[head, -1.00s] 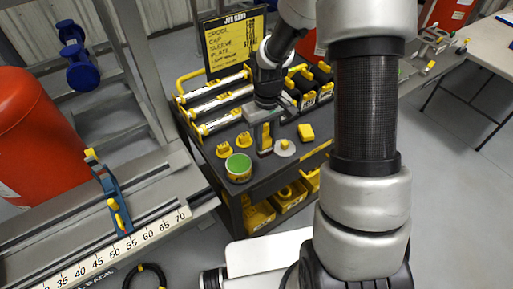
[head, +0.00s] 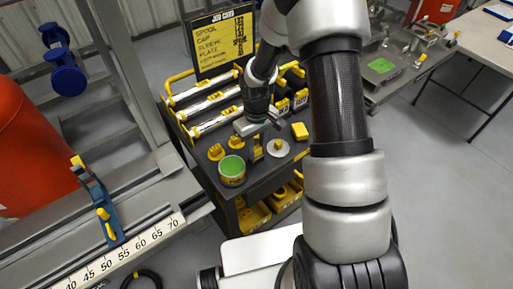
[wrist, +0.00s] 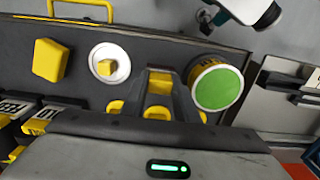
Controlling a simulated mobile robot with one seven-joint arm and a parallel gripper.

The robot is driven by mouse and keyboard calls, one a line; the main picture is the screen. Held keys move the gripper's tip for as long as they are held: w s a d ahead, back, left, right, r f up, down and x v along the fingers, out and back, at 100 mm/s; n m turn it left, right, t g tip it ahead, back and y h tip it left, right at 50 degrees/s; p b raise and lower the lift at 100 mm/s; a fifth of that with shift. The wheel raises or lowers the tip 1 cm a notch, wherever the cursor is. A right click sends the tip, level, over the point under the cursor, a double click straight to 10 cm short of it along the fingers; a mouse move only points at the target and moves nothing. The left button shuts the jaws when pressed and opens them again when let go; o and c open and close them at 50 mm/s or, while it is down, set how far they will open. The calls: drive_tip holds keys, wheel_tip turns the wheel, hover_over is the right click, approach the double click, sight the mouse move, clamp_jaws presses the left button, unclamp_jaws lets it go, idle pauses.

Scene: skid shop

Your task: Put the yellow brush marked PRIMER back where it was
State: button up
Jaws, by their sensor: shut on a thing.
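My gripper (head: 257,132) is over the front part of the black cart top (head: 205,170), shut on an upright yellow and dark thing, which I take to be the brush (head: 257,148). In the wrist view the brush (wrist: 159,82) shows end-on beyond the gripper body, between yellow parts. Its PRIMER marking is not readable. It is between the green-topped can (head: 232,168) and the pale disc with a yellow knob (head: 278,148). Whether its lower end touches the cart top I cannot tell.
Two yellow knobbed pieces (head: 216,152) stand left of the gripper, and a yellow block (head: 300,131) stands right. Silver tubes (head: 210,105) lie behind, and black labelled boxes (head: 299,98) stand at the back right. A job card board (head: 222,43) rises behind the cart.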

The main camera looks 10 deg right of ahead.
drive_tip(key=shift+f, duration=0.15)
drive_tip(key=o, duration=1)
